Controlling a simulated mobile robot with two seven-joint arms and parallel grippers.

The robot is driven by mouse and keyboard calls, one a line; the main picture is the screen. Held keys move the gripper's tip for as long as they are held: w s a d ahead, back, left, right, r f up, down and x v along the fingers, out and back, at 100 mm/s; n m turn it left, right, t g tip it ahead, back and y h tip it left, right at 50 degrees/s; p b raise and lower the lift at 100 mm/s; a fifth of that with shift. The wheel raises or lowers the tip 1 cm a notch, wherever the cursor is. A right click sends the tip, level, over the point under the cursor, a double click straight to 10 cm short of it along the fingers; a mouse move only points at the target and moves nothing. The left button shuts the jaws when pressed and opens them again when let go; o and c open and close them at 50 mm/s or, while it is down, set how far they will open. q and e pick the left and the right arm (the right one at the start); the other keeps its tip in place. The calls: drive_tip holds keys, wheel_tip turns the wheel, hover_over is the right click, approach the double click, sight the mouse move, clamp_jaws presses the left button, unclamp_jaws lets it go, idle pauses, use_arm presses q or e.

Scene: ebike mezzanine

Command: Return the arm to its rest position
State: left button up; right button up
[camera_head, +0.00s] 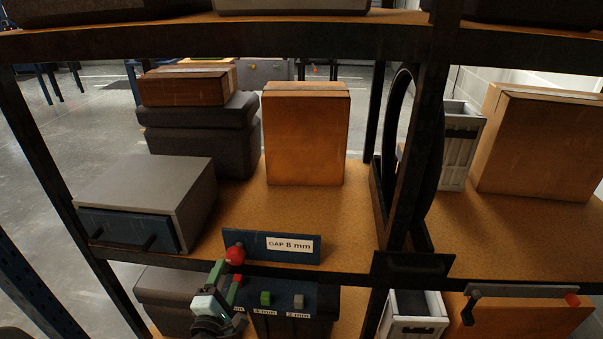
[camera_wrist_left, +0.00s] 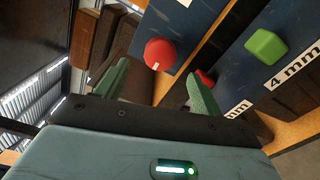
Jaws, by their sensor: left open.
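My left gripper (camera_head: 229,273) is at the lower shelf edge in the head view, with its green fingers pointing up towards the panel. Its fingers also show apart in the left wrist view (camera_wrist_left: 157,72), with nothing held between them. A red ball (camera_head: 235,254) is at the front of the blue panel marked "GAP 8 mm" (camera_head: 258,240). In the left wrist view the red ball (camera_wrist_left: 159,53) appears just beyond the fingers; I cannot tell the exact distance. My right gripper is in neither view.
A green block (camera_head: 265,298) and a grey block (camera_head: 298,301) are on a dark lower panel with "4 mm" and "2 mm" labels. A grey box with a blue drawer (camera_head: 150,195) and a cardboard box (camera_head: 306,138) stand on the shelf. A black post (camera_head: 418,150) rises at right.

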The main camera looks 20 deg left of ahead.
use_arm(q)
drive_tip(key=s+d+f+m+g+h+p, duration=0.1)
drive_tip(key=s+d+f+m+g+h, duration=0.1)
drive_tip(key=s+m, duration=0.6)
drive_tip(key=s+d+f+m+g+h+p, duration=0.1)
drive_tip(key=s+d+f+m+g+h, duration=0.1)
drive_tip(key=s+d+f+m, duration=0.3)
drive_tip(key=s+d+f+m+g+h+p, duration=0.2)
drive_tip(key=s+d+f+m+g, duration=0.2)
drive_tip(key=s+m, duration=0.8)
drive_tip(key=s+d, duration=0.2)
drive_tip(key=s, duration=0.4)
drive_tip(key=shift+f+m+g, duration=0.3)
drive_tip(key=shift+f+m, duration=0.05)
drive_tip(key=shift+m, duration=0.05)
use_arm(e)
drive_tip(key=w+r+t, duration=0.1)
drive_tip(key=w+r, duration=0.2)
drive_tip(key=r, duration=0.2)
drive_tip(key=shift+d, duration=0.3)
